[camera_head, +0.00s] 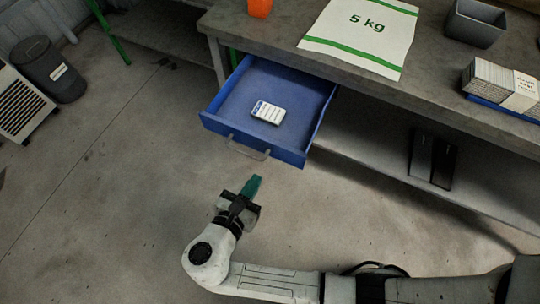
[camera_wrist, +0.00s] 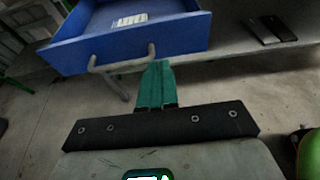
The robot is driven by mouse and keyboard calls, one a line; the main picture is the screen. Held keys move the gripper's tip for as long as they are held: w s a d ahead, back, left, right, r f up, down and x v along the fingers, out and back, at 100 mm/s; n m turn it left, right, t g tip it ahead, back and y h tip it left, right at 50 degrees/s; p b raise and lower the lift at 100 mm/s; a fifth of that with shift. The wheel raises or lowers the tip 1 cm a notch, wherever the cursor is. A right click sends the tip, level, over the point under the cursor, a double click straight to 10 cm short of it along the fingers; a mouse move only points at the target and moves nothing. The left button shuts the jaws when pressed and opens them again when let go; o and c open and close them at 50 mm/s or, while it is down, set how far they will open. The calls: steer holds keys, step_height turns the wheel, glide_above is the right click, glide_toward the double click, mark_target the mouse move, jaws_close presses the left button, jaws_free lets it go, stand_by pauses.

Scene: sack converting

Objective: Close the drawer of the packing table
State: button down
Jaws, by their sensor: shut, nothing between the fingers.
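The blue drawer (camera_head: 212,125) of the packing table (camera_head: 430,84) is pulled open, and a small white labelled box (camera_head: 268,112) lies inside it. A grey bar handle (camera_head: 247,152) is on its front panel. My gripper (camera_head: 253,184) has teal fingers, shut and empty, just in front of the handle in the head view. In the wrist view the gripper (camera_wrist: 157,70) points at the drawer front (camera_wrist: 180,36), close to the right end of the handle (camera_wrist: 120,66). I cannot tell whether the fingertips touch it.
On the tabletop are a 5 kg sack (camera_head: 362,38), a grey bin (camera_head: 474,22), an orange object (camera_head: 259,7) and a stack of cards (camera_head: 500,84). A dark barrel (camera_head: 48,70) stands far left. The floor before the drawer is clear.

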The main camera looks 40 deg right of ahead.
mark_target(275, 149)
steer(key=x, duration=0.8)
steer(key=shift+w+d+r, duration=0.15)
steer(key=shift+d+r, duration=0.15)
steer(key=shift+d, duration=0.1)
steer(key=shift+w+d, duration=0.2)
steer(key=shift+d, duration=0.2)
steer(key=w+d, duration=0.4)
steer(key=d, duration=0.3)
steer(key=w+d, duration=0.4)
steer(key=d, duration=0.3)
steer(key=w+d, duration=0.4)
steer(key=d, duration=0.4)
steer(key=shift+w, duration=0.3)
steer(key=shift+w+d, duration=0.35)
steer(key=shift+d, duration=0.15)
steer(key=shift+w, duration=0.1)
steer(key=shift+d+r, duration=0.2)
steer(key=shift+a, duration=0.1)
